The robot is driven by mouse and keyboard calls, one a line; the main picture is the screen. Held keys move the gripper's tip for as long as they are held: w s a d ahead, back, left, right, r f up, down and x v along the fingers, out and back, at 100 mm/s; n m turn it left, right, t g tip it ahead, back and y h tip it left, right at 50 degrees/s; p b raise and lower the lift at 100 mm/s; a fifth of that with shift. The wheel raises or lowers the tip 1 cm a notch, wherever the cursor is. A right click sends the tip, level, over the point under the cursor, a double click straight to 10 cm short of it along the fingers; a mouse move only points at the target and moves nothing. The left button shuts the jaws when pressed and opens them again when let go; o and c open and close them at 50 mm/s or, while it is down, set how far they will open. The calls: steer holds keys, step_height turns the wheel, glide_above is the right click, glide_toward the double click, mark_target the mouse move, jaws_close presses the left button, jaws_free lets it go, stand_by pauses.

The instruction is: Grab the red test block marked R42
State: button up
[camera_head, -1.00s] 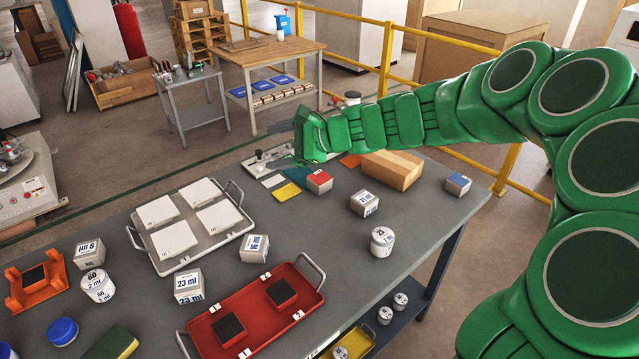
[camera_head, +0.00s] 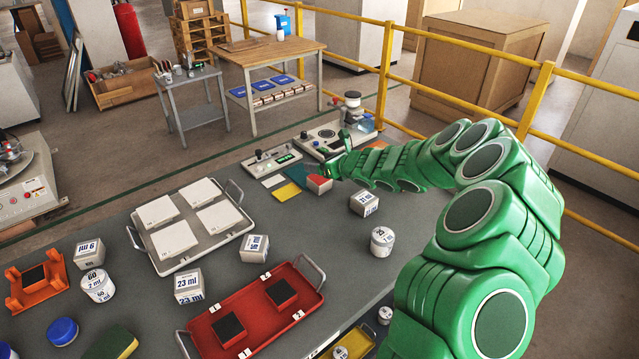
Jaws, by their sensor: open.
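A small block with a red top and pale sides (camera_head: 319,183) sits on the grey table near its back, beside flat coloured sample tiles. Its marking is too small to read. My green gripper (camera_head: 333,168) is just behind and to the right of this block, low over the table. It is open, with nothing seen between its fingers. The fingers are small and partly hidden by the arm, so I cannot tell whether they touch the block.
A yellow tile (camera_head: 287,192) lies left of the block. Grey instruments (camera_head: 272,163) stand behind it. A white labelled block (camera_head: 364,203) and a white jar (camera_head: 382,242) stand in front. A red tray (camera_head: 225,308) and a white-tile tray (camera_head: 160,262) lie nearer left.

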mark_target(315, 178)
steer(key=shift+f, duration=2.4)
steer(key=shift+w+a+f, duration=0.25)
steer(key=shift+a+f, duration=0.05)
steer(key=shift+f, duration=0.4)
steer(key=shift+w+a+f, duration=0.25)
steer(key=shift+f, duration=0.45)
steer(key=shift+w+a+f, duration=0.15)
steer(key=shift+w+a, duration=0.25)
steer(key=shift+a, duration=0.1)
steer(key=c, duration=1)
